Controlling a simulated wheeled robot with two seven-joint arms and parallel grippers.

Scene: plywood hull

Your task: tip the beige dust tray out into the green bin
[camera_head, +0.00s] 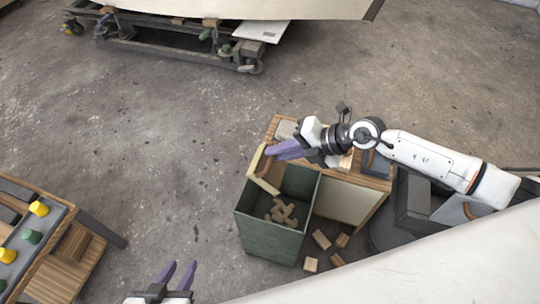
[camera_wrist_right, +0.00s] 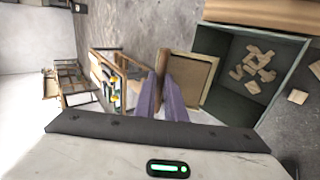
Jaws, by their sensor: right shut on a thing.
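The beige dust tray (camera_head: 263,184) is tilted steeply at the left rim of the green bin (camera_head: 268,238). My right gripper (camera_head: 280,151) is shut on its brown handle, above the bin's back left corner. In the right wrist view the tray (camera_wrist_right: 207,82) stands beside the bin (camera_wrist_right: 211,43), and the handle (camera_wrist_right: 162,62) is between the purple fingers (camera_wrist_right: 162,100). No scraps show on the tray's visible face. Several wood scraps (camera_head: 284,212) lie in the bin. My left gripper (camera_head: 178,274) is open and empty at the bottom edge.
Several wood blocks (camera_head: 321,240) lie on the floor right of the bin. A wooden table (camera_head: 375,182) stands behind and right of it. A workbench with yellow and green items (camera_head: 38,208) is at the left. A wheeled cart (camera_head: 170,45) is at the back. The floor between is clear.

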